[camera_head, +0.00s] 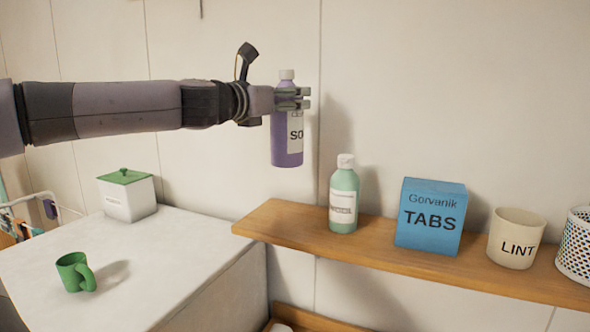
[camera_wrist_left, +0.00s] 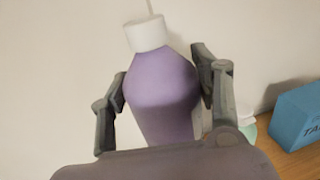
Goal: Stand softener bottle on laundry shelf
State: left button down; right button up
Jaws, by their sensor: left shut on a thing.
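A purple softener bottle (camera_head: 287,145) with a white cap is held upright in the air by my left gripper (camera_head: 303,98). Its label is partly covered by the fingers. In the left wrist view the purple bottle (camera_wrist_left: 162,90) sits between the two fingers of the left gripper (camera_wrist_left: 160,95). The wooden laundry shelf (camera_head: 275,226) runs along the wall to the right and below. The bottle hangs above the shelf's left end, clear of its surface. My right gripper is not in view.
On the shelf stand a green bottle (camera_head: 344,200), a blue TABS box (camera_head: 430,217), a LINT cup (camera_head: 515,238) and a white perforated basket (camera_head: 576,245). A white counter (camera_head: 190,250) at left holds a green mug (camera_head: 73,272) and a lidded white box (camera_head: 128,198). The shelf's left end is bare.

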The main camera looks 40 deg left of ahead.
pick_arm(q)
send_over(286, 165)
jog(key=w+a, duration=0.3)
jog(key=f, duration=0.6)
jog(key=shift+s+d, duration=0.1)
jog(key=shift+d, duration=0.15)
jog(key=f, duration=0.4)
jog(key=shift+s, duration=0.2)
jog(key=shift+w+f, duration=0.1)
jog(key=shift+f, duration=0.5)
notch_tip(286, 165, down, 2)
jog(key=shift+d+f+b, duration=0.1)
jog(key=shift+f+b, duration=0.1)
jog(key=shift+b, duration=0.3)
jog(key=shift+f, duration=0.4)
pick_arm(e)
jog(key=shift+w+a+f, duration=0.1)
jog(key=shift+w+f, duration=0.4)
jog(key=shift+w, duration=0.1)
pick_arm(q)
jog(key=c, duration=0.5)
grip_release()
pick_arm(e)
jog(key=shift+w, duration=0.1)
